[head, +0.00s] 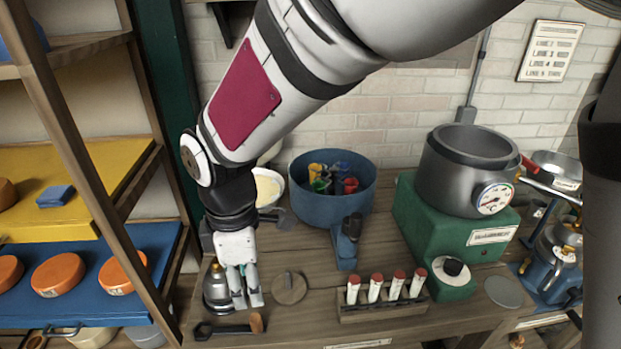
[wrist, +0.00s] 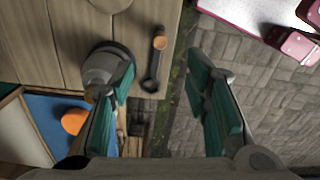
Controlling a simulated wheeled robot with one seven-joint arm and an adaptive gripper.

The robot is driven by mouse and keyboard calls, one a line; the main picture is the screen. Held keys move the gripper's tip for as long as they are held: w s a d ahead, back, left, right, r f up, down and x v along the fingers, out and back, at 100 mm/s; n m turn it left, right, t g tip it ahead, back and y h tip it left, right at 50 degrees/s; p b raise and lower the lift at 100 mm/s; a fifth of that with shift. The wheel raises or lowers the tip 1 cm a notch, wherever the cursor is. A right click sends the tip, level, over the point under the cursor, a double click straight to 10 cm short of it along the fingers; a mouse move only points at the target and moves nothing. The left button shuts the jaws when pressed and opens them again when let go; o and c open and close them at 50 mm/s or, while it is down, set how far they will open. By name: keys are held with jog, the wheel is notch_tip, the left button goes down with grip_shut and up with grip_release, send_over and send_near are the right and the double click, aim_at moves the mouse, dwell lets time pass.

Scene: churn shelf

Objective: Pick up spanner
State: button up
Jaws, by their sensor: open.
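The spanner (head: 222,329) is dark with a short orange-brown grip (head: 257,323). It lies flat near the front left edge of the wooden bench in the head view. My gripper (head: 246,298) points down just above and behind it, apart from it. In the wrist view the spanner (wrist: 151,78) lies near the bench edge, between my two green-padded fingers (wrist: 161,80) as seen in the picture. The gripper is open and empty.
A grey metal vessel (head: 217,291) stands close left of my gripper. A round wooden disc (head: 289,288) and a rack of red-capped tubes (head: 383,306) are to the right. The shelf post (head: 80,150) is left. Beyond the bench edge is paved floor (wrist: 265,100).

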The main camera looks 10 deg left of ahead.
aim_at(254, 318)
notch_tip(254, 318, down, 8)
jog(key=shift+r, duration=0.1)
jog(key=shift+a+f, duration=0.1)
jog(key=shift+f, duration=2.65)
grip_shut()
